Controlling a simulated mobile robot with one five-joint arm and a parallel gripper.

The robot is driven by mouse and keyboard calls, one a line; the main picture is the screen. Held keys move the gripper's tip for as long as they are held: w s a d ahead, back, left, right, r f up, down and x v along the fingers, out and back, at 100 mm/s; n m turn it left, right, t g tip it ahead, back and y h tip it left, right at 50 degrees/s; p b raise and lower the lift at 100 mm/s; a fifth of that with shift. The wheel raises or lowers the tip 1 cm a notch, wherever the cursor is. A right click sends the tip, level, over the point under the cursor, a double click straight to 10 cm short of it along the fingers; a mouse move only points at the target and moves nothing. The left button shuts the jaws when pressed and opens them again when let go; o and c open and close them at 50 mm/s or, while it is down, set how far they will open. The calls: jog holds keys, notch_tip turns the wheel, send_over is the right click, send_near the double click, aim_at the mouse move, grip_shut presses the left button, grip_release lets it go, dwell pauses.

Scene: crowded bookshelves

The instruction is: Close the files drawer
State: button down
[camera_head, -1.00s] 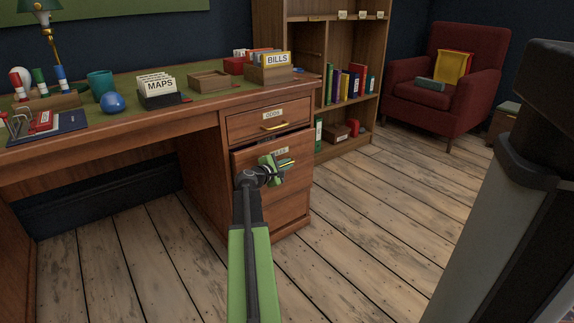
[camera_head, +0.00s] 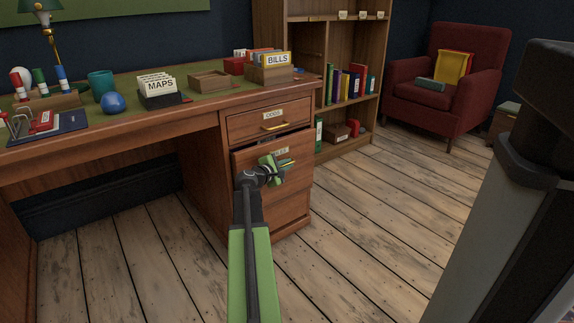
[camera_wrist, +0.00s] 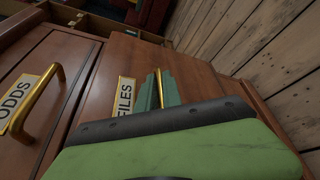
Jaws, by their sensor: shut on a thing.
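The files drawer (camera_head: 298,150) is the second drawer down in the desk's right pedestal. Its front stands a little out from the pedestal, with a dark gap along its top. My gripper (camera_head: 285,163) is at the drawer front and hides much of it. In the wrist view the FILES label (camera_wrist: 124,95) shows beside my green gripper fingers (camera_wrist: 158,92). The fingers are shut on the drawer's brass handle (camera_wrist: 159,86), which shows as a thin bar between them.
The odds drawer (camera_head: 245,122) above has its own brass handle (camera_head: 274,126) and looks shut. The desk top (camera_head: 205,102) holds a BILLS box (camera_head: 268,75) and a MAPS box (camera_head: 160,98). Bare floorboards (camera_head: 385,210) lie to the right. A red armchair (camera_head: 450,95) stands farther back.

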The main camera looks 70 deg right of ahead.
aim_at(251, 152)
jog(key=shift+w, duration=0.15)
jog(key=shift+w+d, duration=0.55)
jog(key=shift+w, duration=0.3)
jog(key=shift+w+d, duration=0.55)
jog(key=shift+w, duration=0.3)
jog(key=c, duration=1.8)
grip_release()
jog(key=p+v, duration=0.3)
jog(key=v, duration=1.4)
jog(key=shift+a+r+p, duration=0.1)
jog(key=shift+a+p, duration=0.05)
jog(key=shift+p, duration=0.2)
